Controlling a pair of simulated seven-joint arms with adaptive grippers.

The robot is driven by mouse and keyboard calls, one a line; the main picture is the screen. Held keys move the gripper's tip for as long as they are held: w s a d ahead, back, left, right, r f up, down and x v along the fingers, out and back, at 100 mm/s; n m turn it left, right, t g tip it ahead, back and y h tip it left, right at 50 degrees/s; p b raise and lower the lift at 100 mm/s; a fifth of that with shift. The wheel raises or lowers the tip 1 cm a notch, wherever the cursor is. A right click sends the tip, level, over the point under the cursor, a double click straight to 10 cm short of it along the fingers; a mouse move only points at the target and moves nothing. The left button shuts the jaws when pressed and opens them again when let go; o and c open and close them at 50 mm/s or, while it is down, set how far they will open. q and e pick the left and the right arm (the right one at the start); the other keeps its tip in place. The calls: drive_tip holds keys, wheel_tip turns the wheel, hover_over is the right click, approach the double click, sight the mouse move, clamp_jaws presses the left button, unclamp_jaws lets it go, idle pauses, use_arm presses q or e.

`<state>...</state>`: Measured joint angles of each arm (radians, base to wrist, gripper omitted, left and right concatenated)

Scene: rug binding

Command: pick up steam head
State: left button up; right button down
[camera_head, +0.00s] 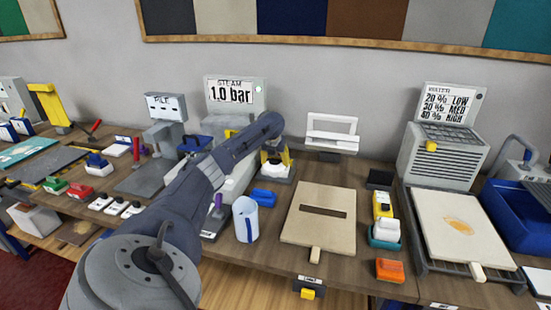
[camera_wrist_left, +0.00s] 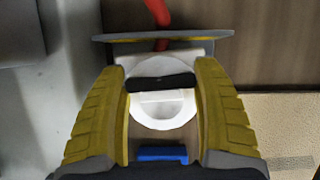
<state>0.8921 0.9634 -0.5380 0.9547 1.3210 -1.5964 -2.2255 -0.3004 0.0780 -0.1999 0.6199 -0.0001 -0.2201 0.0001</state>
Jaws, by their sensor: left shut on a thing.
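The steam head (camera_head: 272,169) is a white rounded piece beside the steam unit. In the left wrist view the white steam head (camera_wrist_left: 163,112) shows a black grip bar across it, between my yellow finger pads. My left gripper (camera_head: 276,157) comes down on it from above and is shut on it; in the left wrist view the gripper (camera_wrist_left: 163,92) has one finger on each side. The steam unit (camera_head: 235,95) reads "STEAM 1.0 bar". My arm partly hides the unit's lower body. I cannot tell whether the steam head still touches its grey rest. My right gripper is out of view.
A white jug (camera_head: 245,220) and a blue block (camera_head: 263,197) stand in front. A beige slotted board (camera_head: 318,222) lies to the right, with a yellow bottle (camera_head: 382,205) beyond it. A red hose (camera_wrist_left: 158,12) passes behind the steam head. The bench is crowded on the left.

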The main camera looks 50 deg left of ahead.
use_arm(q)
drive_tip(key=c, duration=0.4)
drive_tip(key=shift+c, duration=0.3)
